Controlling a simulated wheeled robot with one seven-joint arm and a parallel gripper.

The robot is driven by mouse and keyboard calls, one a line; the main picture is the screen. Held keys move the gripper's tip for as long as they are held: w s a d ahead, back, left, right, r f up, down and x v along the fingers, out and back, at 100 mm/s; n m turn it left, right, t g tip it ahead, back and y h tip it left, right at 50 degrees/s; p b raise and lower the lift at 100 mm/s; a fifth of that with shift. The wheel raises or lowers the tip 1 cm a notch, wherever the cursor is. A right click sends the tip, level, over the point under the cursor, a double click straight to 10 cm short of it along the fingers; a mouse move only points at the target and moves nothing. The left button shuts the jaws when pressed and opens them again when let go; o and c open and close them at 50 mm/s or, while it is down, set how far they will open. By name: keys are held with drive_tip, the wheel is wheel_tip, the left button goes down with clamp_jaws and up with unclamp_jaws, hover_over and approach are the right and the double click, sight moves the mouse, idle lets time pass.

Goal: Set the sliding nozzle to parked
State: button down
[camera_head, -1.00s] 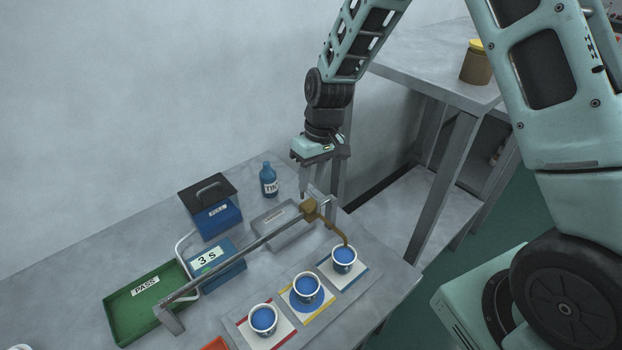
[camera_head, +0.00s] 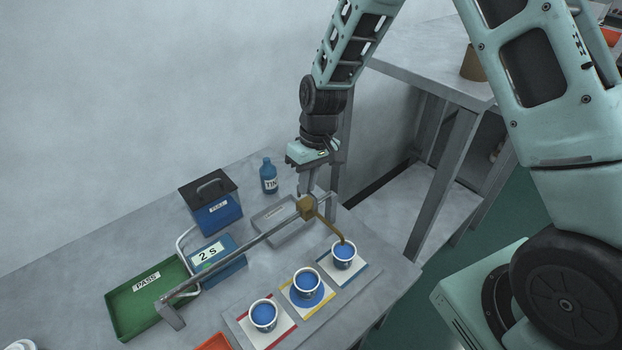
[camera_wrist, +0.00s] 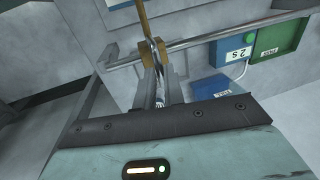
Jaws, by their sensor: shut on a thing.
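The sliding nozzle is a brass block (camera_head: 306,207) on a grey rail (camera_head: 240,246), near the rail's right end. Its thin spout reaches down over the right-hand cup (camera_head: 344,254), which holds blue. My gripper (camera_head: 308,192) points down at the block and is shut on it. In the wrist view, the fingers (camera_wrist: 158,66) meet around the nozzle's upper part beside the rail (camera_wrist: 215,36), and the brass spout (camera_wrist: 146,22) runs away beyond them. The exact contact is partly hidden by the fingers.
Two more blue-filled cups (camera_head: 307,282) (camera_head: 263,315) stand on coloured cards to the left. A blue timer box (camera_head: 217,260) reads "2 s". A green PASS tray (camera_head: 150,298), a dark-lidded blue box (camera_head: 212,205), a grey tray (camera_head: 285,232) and a blue bottle (camera_head: 269,178) stand nearby.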

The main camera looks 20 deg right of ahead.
drive_tip(key=s+a, duration=0.3)
drive_tip(key=a, duration=0.7)
drive_tip(key=s+a, duration=0.4)
drive_tip(key=a, duration=0.7)
drive_tip(key=s+a, duration=0.3)
drive_tip(key=a, duration=0.8)
drive_tip(key=shift+s+a+b, duration=0.15)
drive_tip(key=shift+s+b, duration=0.05)
drive_tip(key=shift+b, duration=0.15)
drive_tip(key=shift+a+r, duration=0.1)
drive_tip(key=c, duration=1.5)
unclamp_jaws()
drive_tip(key=shift+r, duration=0.35)
drive_tip(key=d+r+b, duration=0.1)
drive_tip(key=r, duration=0.4)
drive_tip(key=d+r+b, duration=0.1)
drive_tip(key=r, duration=0.5)
drive_tip(key=w+d+r+b, duration=0.1)
drive_tip(key=r, duration=0.4)
drive_tip(key=shift+d+r+b, duration=0.15)
drive_tip(key=shift+b, duration=0.25)
